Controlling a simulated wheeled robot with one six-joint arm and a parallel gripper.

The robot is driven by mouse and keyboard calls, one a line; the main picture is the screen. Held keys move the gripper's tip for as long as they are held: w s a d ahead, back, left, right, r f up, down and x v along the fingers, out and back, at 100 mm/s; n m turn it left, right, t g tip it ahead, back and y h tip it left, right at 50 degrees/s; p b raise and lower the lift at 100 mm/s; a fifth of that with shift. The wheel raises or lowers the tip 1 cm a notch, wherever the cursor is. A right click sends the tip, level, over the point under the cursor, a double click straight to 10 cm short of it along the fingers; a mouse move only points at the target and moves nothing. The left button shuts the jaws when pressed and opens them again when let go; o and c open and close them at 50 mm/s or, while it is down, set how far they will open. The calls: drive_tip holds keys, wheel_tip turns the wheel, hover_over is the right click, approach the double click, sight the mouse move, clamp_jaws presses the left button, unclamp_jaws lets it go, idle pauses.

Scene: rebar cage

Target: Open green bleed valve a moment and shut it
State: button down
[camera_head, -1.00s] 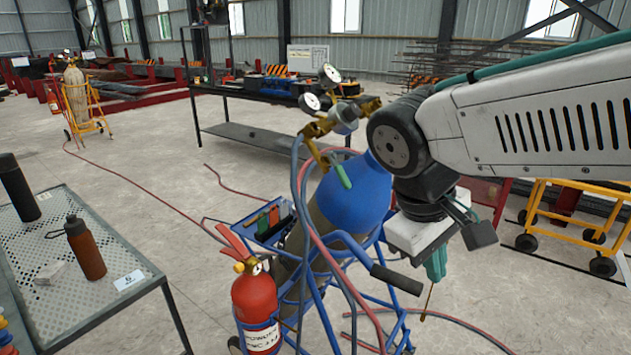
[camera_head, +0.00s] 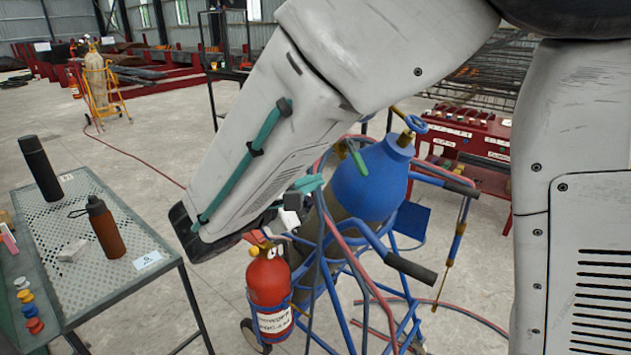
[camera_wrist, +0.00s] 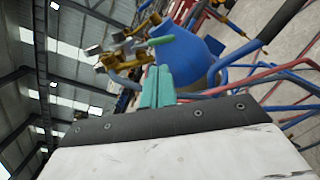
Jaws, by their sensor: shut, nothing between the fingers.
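The green lever of the bleed valve (camera_head: 356,158) sits by the neck of the blue-topped gas cylinder (camera_head: 372,182). In the wrist view the green lever (camera_wrist: 160,41) sticks out from the brass regulator fittings (camera_wrist: 122,58), beside the blue shoulder of the cylinder (camera_wrist: 188,58). My gripper (camera_head: 310,183) is shut and empty, left of and a little below the lever, apart from it. In the wrist view its teal fingers (camera_wrist: 157,84) lie together and point towards the fittings. My arm hides the gauges in the head view.
A red fire extinguisher (camera_head: 269,288) hangs on the blue cylinder cart (camera_head: 352,318), below my gripper. Red and blue hoses (camera_head: 327,222) loop close by. A perforated table (camera_head: 142,240) with bottles stands left. A red rack (camera_head: 470,135) stands behind right.

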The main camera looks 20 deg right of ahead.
sight(358, 167)
drive_tip(key=x, duration=1.1)
drive_tip(key=shift+d, duration=0.15)
drive_tip(key=shift+w+d+f, duration=0.15)
drive_tip(key=shift+d, duration=0.4)
